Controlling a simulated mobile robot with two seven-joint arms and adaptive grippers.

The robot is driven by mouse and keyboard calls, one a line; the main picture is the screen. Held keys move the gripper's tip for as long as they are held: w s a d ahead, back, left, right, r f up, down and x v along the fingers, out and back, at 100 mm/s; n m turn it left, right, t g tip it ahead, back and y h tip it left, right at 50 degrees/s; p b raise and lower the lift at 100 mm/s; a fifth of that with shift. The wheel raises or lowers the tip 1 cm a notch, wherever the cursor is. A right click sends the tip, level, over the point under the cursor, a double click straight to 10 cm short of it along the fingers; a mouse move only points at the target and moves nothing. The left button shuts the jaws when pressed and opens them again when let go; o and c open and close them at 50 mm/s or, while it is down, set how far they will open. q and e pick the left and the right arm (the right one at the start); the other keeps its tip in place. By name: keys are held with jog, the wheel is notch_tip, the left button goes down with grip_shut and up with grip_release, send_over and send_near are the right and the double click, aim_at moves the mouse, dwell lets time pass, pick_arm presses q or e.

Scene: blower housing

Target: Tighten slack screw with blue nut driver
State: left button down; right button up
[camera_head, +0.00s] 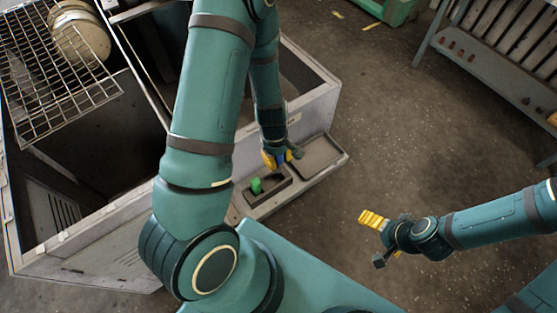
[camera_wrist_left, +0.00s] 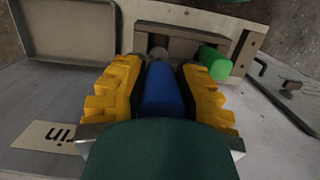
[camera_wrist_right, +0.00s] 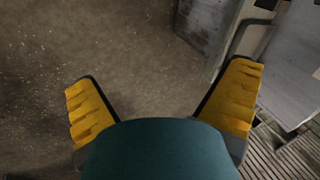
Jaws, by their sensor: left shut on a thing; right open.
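My left gripper (camera_head: 276,158) is over the ledge on the side of the grey housing. In the left wrist view its yellow fingers (camera_wrist_left: 160,90) are shut on the blue nut driver's handle (camera_wrist_left: 163,92). The driver's tip is hidden, and I cannot tell whether it is clear of the holder. A green handle (camera_wrist_left: 214,62) stands in the holder (camera_wrist_left: 182,32) beside it, and also shows in the head view (camera_head: 256,185). My right gripper (camera_head: 372,219) is open and empty over the floor, away from the housing. I cannot make out the slack screw.
A shallow empty tray (camera_wrist_left: 70,52) lies beside the holder. A thin black bar (camera_wrist_left: 288,95) is on the other side. The open housing (camera_head: 92,222) has a wire grille (camera_head: 50,75) over one corner. A slatted bench (camera_head: 480,65) stands at upper right. The floor between is clear.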

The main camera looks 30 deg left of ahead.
pick_arm(q)
jog(key=c, duration=1.4)
grip_release()
jog(key=shift+c, duration=0.2)
grip_shut()
